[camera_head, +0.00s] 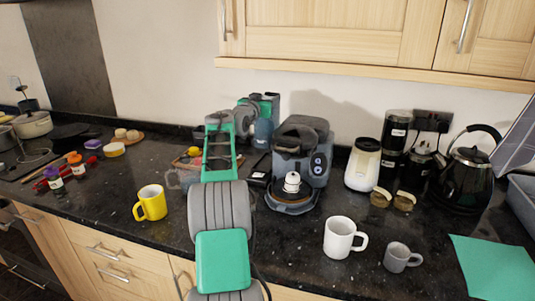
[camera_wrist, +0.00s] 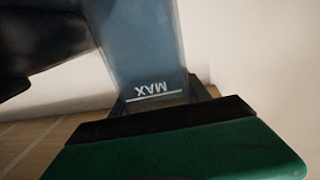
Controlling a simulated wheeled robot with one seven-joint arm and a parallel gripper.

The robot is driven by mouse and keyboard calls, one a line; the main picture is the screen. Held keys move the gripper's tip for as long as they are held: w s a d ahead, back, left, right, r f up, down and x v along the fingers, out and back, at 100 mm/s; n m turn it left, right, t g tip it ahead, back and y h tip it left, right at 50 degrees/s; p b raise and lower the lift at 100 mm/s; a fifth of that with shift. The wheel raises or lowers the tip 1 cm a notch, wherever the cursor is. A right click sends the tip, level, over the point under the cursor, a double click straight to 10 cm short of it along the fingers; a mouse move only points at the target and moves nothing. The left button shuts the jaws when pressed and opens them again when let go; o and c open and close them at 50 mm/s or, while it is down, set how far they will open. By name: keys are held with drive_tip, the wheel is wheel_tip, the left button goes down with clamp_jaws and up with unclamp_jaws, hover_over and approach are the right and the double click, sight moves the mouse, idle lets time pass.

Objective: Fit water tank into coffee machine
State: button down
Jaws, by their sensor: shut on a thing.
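The water tank (camera_wrist: 140,45) is translucent blue-grey and fills the upper middle of the wrist view, with an upside-down MAX mark and line near my gripper (camera_wrist: 160,97). My gripper is shut on that end of the tank. In the head view the tank (camera_head: 263,133) shows small and bluish below my gripper (camera_head: 264,115), left of the coffee machine. The grey-blue coffee machine (camera_head: 313,165) stands upright on the counter against the wall, with a white object on its front platform. My arm hides part of the counter left of it. The tank's far end is cut off in the wrist view.
A yellow mug (camera_head: 151,203) stands left of my arm. A white mug (camera_head: 340,238) and grey mug (camera_head: 398,258) stand front right. A white grinder-like appliance (camera_head: 362,165), dark jars and a black kettle (camera_head: 468,168) stand right of the machine. Wall cabinets (camera_head: 390,35) overhang the back.

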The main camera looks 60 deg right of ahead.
sight(260, 129)
wheel_tip(260, 129, down, 9)
drive_tip(key=shift+r, duration=0.1)
drive_tip(key=c, duration=0.9)
unclamp_jaws()
drive_tip(key=shift+f, duration=0.4)
drive_tip(key=o, duration=0.3)
drive_tip(key=shift+o, duration=0.4)
drive_tip(key=shift+r, duration=0.15)
drive_tip(key=shift+a, duration=0.15)
drive_tip(key=a, duration=0.4)
drive_tip(key=a+b, duration=0.1)
drive_tip(key=a, duration=0.3)
drive_tip(key=a+b, duration=0.1)
drive_tip(key=a, duration=0.2)
drive_tip(key=shift+s+a, duration=0.4)
